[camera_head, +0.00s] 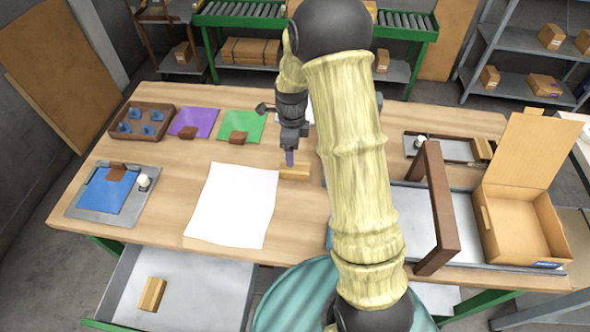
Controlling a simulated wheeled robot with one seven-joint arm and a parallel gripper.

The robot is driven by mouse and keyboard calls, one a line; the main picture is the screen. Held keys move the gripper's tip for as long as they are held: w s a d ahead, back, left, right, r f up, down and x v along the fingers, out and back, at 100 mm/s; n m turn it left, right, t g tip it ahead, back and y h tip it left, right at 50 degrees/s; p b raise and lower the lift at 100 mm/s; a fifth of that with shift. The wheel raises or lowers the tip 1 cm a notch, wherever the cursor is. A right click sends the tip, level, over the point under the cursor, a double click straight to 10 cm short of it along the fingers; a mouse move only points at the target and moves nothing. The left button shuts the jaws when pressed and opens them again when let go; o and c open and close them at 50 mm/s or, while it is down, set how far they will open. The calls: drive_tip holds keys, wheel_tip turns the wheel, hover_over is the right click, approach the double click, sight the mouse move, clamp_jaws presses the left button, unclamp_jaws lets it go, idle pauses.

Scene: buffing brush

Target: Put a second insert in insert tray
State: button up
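No insert is clearly identifiable. A brown tray (170,112) at the far left holds several small blue pieces (125,127). A dark-rimmed grey tray (455,160) at the right holds a pale knob-like thing and a wooden block (484,150). I cannot tell for certain which one is the insert tray.
Purple (194,122) and green (240,124) sheets, each with a brown block, lie beside the brown tray. A white sheet (234,205) lies in front. A brown frame (440,208) and open cardboard box (520,215) stand right. An open drawer (200,290) holds a block. My arm hides the table's centre right.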

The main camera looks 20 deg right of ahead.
sight(295, 167)
wheel_tip(295, 167, down, 3)
drive_tip(key=shift+f, duration=0.1)
idle(0.3)
drive_tip(key=shift+s+d+f, duration=0.1)
drive_tip(key=shift+s+f, duration=0.05)
drive_tip(key=shift+f, duration=0.2)
drive_tip(key=f, duration=0.3)
drive_tip(key=f+p, duration=0.1)
drive_tip(key=shift+s+d+f, duration=0.2)
drive_tip(key=shift+s+f, duration=0.05)
drive_tip(key=shift+s, duration=0.1)
drive_tip(key=shift+c, duration=0.2)
drive_tip(key=c, duration=1.1)
drive_tip(key=shift+r, duration=0.1)
